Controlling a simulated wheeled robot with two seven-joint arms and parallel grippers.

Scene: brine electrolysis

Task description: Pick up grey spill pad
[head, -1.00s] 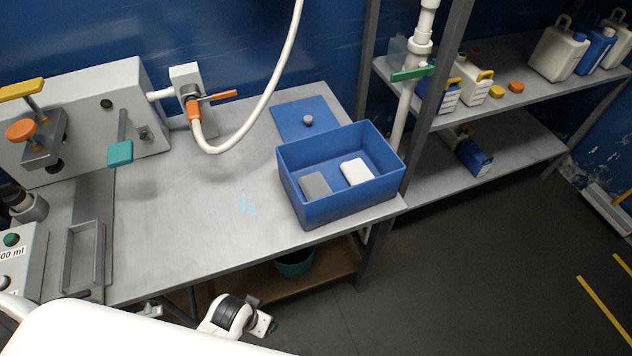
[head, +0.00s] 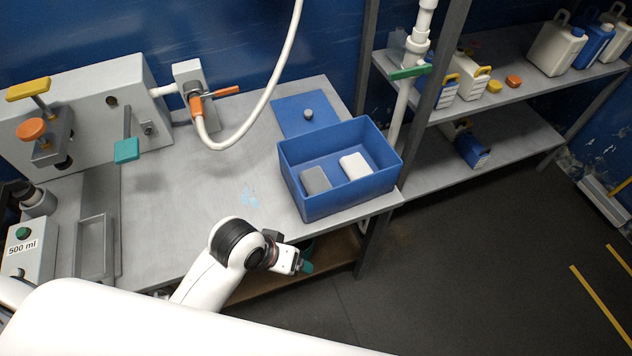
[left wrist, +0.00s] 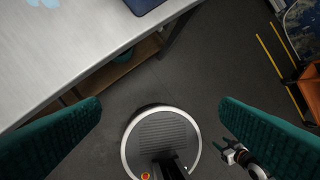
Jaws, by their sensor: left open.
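The grey spill pad (head: 315,180) lies in the left part of the open blue box (head: 325,204) on the bench, beside a white pad (head: 355,166). My left gripper (head: 303,266) is in front of the bench's front edge, below the box in the head view and apart from the pad. In the left wrist view its teal fingers are spread wide with nothing between them (left wrist: 160,103). The pad is not seen there; only a corner of the blue box (left wrist: 145,6) shows.
A blue lid (head: 300,118) with a grey knob lies behind the box. A white hose (head: 268,90) arches over the bench (head: 190,200). A post (head: 375,230) and shelves (head: 520,70) with bottles stand right.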

